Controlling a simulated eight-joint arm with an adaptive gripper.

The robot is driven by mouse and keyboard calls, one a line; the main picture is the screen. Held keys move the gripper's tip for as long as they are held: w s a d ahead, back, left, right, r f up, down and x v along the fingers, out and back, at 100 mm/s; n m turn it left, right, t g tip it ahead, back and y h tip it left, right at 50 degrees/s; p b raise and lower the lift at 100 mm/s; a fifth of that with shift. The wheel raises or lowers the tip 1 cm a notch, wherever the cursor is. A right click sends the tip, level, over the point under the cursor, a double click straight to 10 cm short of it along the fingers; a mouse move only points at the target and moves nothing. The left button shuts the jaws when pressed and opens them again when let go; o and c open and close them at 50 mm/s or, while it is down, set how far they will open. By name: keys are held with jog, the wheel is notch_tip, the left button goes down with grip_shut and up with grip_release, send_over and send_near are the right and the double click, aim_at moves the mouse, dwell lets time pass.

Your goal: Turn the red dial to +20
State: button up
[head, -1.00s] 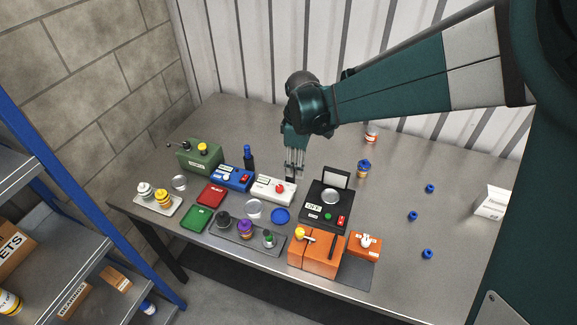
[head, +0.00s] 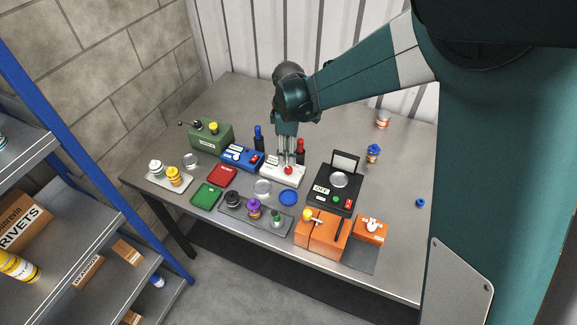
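The red dial (head: 288,170) sits on top of a small white box (head: 272,174) near the middle of the bench. My gripper (head: 286,162) points straight down just behind the dial, over the back part of the white box. Its fingers look close to the dial, but I cannot tell whether they touch it. The finger gap is too small to read. Scale marks on the white box are too small to make out.
A blue box (head: 243,157) stands left of the white box, and a black scale-like device (head: 322,204) stands to its right. A blue bottle (head: 259,138) and a red bottle (head: 300,150) stand behind. The right part of the metal bench (head: 395,190) is mostly clear.

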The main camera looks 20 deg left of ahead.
aim_at(289, 168)
jog(key=shift+f, duration=3.8)
jog(key=c, duration=0.9)
